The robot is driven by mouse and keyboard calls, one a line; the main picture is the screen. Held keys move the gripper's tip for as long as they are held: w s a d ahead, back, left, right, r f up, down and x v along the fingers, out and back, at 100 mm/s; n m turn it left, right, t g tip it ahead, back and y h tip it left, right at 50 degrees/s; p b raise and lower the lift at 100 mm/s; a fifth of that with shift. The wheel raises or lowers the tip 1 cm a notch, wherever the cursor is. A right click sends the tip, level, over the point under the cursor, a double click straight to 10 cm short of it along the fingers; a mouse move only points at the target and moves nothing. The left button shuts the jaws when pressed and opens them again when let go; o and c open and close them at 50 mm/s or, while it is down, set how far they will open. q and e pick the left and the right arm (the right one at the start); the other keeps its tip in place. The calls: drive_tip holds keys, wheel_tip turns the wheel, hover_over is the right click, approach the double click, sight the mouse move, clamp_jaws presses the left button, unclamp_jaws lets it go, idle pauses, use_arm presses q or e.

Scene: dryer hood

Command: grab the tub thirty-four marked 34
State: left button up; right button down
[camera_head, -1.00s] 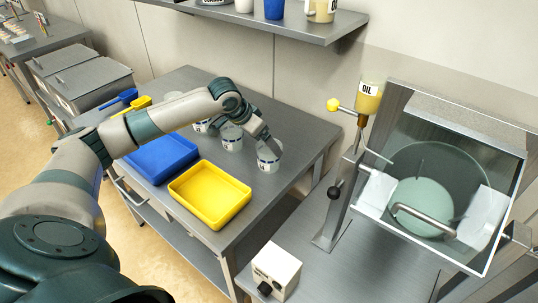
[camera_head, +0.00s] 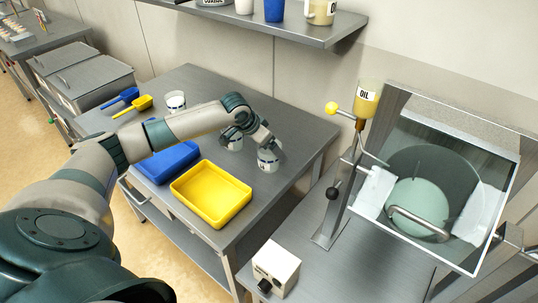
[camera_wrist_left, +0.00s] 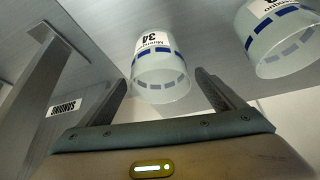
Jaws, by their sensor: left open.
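The tub marked 34 (camera_wrist_left: 157,68) is a pale, see-through tub with blue dashes and a white label. In the head view I take it to be the right-hand tub (camera_head: 268,160) near the table's right side; its number is too small to read there. My left gripper (camera_wrist_left: 160,82) is open, its fingertips on either side of the tub in the wrist view. I cannot tell how deep the tub sits between them. In the head view the gripper (camera_head: 272,145) is at that tub. My right gripper is not in view.
A similar tub (camera_head: 232,138) stands close to the left, also in the wrist view (camera_wrist_left: 278,38); another tub (camera_head: 175,99) is farther back. A yellow tray (camera_head: 211,194) and a blue tray (camera_head: 167,163) lie at the front. A shelf (camera_head: 280,25) hangs above the back.

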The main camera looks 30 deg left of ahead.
use_arm(q)
drive_tip(key=c, duration=1.1)
drive_tip(key=shift+r, duration=0.15)
drive_tip(key=shift+r+b, duration=0.4)
drive_tip(key=shift+r, duration=0.1)
drive_tip(key=r, duration=0.1)
drive_tip(key=d+r+b, duration=0.1)
drive_tip(key=r, duration=0.1)
drive_tip(key=shift+d+r+b, duration=0.1)
drive_tip(key=shift+b, duration=0.2)
drive_tip(key=d+r+b, duration=0.1)
drive_tip(key=d+r, duration=0.1)
drive_tip(key=d, duration=0.1)
drive_tip(key=d+r+b, duration=0.1)
drive_tip(key=d+r, duration=0.1)
drive_tip(key=d, duration=0.2)
drive_tip(key=d+r+b, duration=0.1)
drive_tip(key=d+r, duration=0.1)
drive_tip(key=d, duration=0.1)
drive_tip(key=shift+d+r, duration=0.25)
drive_tip(key=shift+r, duration=0.05)
